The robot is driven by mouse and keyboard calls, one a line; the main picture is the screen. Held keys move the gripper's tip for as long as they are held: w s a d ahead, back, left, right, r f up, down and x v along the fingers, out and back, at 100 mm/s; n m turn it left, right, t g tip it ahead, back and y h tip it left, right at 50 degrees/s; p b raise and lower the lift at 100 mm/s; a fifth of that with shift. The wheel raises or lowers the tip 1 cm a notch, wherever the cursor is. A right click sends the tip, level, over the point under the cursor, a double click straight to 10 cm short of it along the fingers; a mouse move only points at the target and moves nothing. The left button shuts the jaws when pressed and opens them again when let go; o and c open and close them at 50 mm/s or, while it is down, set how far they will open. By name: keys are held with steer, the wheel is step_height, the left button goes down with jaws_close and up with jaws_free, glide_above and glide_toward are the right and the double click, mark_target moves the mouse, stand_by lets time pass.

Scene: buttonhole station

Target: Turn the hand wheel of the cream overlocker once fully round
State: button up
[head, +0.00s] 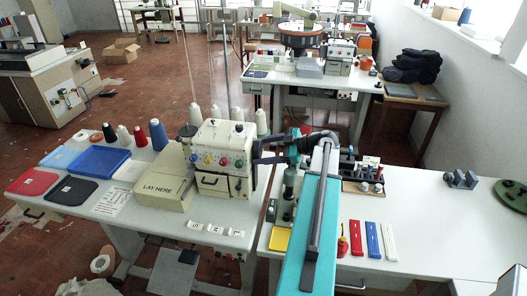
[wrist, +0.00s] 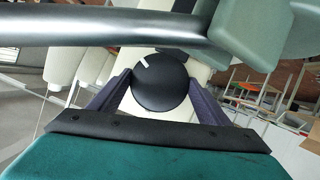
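The cream overlocker (head: 222,152) stands on the left table, with coloured dials on its front. Its hand wheel (wrist: 160,82) is a round black knob with a white mark, now at the upper left of its face in the wrist view. My gripper (wrist: 160,78) has one purple finger on each side of the wheel, with no clear gap on either side. In the head view my gripper (head: 262,149) reaches the overlocker's right side, and the wheel is mostly hidden there by my gripper and arm.
Thread cones (head: 158,135) stand left of and behind the overlocker. A box marked LAY HERE (head: 160,193) sits at its left. A rack of small tools (head: 362,173) stands right of my arm.

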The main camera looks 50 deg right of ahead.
steer(key=shift+o, duration=0.2)
steer(key=shift+f+b, duration=0.1)
steer(key=shift+b, duration=0.2)
steer(key=shift+w+d+m+g+y+b, duration=0.1)
steer(key=shift+m+g+y+b, duration=0.5)
steer(key=shift+m+y+b, duration=0.6)
steer(key=shift+m, duration=0.3)
steer(key=o, duration=1)
steer(key=shift+o, duration=0.2)
